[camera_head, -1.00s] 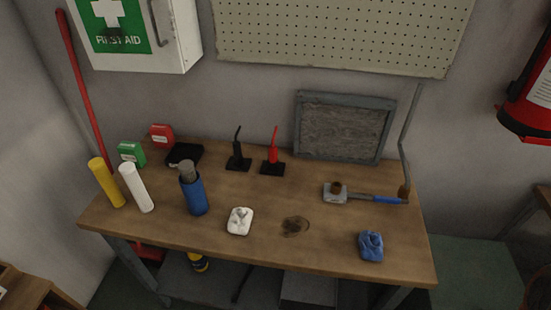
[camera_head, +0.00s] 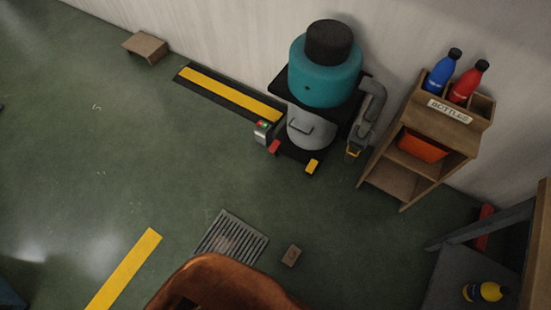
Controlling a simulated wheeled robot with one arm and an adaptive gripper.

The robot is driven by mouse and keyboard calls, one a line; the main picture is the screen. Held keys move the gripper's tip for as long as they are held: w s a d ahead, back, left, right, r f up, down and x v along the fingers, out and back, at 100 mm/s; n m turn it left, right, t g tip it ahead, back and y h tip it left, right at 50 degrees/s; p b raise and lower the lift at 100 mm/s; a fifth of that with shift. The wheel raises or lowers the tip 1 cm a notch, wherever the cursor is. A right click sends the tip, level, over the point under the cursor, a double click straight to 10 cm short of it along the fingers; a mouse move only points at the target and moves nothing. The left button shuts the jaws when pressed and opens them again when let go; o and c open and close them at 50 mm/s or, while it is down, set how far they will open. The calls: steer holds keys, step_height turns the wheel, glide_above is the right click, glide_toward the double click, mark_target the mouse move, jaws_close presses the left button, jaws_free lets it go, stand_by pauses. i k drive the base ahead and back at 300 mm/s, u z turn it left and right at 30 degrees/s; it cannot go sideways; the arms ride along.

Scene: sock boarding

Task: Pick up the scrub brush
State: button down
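I cannot pick out a scrub brush for certain in the head view. A small brown block (camera_head: 291,256) lies on the green floor, right of a metal floor grate; it is too small to tell what it is. My gripper is not in view.
A teal and grey machine with a black top (camera_head: 325,75) stands by the wall. Right of it, a wooden bottle stand (camera_head: 447,108) holds a blue bottle (camera_head: 441,72) and a red bottle (camera_head: 467,83). A shiny brown rounded object (camera_head: 220,283) fills the bottom edge. Open floor lies left.

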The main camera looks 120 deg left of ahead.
mark_target(289, 258)
steer(key=u, duration=1.65)
steer(key=k, duration=0.75)
steer(key=u, duration=1.2)
